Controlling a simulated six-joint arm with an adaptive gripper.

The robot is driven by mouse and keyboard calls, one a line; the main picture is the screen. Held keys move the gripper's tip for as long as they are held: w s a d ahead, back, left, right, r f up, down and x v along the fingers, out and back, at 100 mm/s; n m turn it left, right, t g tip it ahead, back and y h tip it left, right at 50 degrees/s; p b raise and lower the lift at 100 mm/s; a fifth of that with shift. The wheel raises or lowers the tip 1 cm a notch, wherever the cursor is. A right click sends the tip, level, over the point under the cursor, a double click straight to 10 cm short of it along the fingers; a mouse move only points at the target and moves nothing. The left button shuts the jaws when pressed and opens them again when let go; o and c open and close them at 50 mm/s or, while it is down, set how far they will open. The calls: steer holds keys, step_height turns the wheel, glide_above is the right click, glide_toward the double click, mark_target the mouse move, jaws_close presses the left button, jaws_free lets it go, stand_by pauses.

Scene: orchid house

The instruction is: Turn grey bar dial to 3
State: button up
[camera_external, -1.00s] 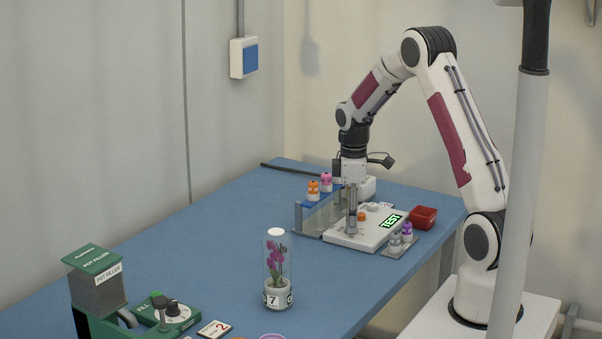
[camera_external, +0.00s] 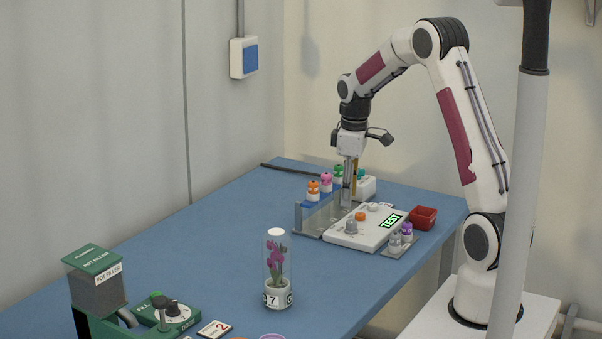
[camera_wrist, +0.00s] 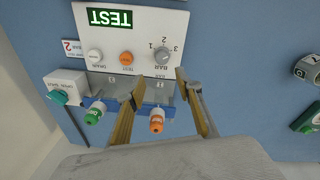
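The grey bar dial (camera_external: 351,227) stands on the near-left part of a white control panel (camera_external: 345,238). In the wrist view the panel appears upside down, with the dial (camera_wrist: 162,56) beside the marks 1, 2 and 3; which mark it points to is too small to tell. My gripper (camera_external: 347,203) is raised above the panel's rear-left edge, beside the bottle rack and clear of the dial. In the wrist view my gripper (camera_wrist: 160,84) has its fingers apart with nothing between them, and the dial lies beyond the fingertips.
An orange button (camera_external: 360,216) and a white button (camera_external: 373,206) sit on the panel near the lit TEST display (camera_external: 391,220). Bottles including an orange one (camera_external: 313,190) stand in the rack. A red tray (camera_external: 423,217) is at right; a glass-covered orchid (camera_external: 277,268) stands in front.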

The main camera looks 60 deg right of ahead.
steer(key=shift+a+f+m+t, duration=0.2)
steer(key=shift+m+t, duration=0.1)
steer(key=shift+m, duration=0.6)
steer(key=shift+s+a+m+t, duration=0.15)
steer(key=shift+s+m+t, duration=0.15)
steer(key=shift+m, duration=0.6)
steer(key=s+a+r+m+t+h, duration=0.1)
steer(key=s+r+m+t, duration=0.1)
steer(key=s+r+m, duration=0.2)
steer(key=shift+s+r+m, duration=0.3)
steer(key=shift+s, duration=0.35)
steer(key=shift+a, duration=0.1)
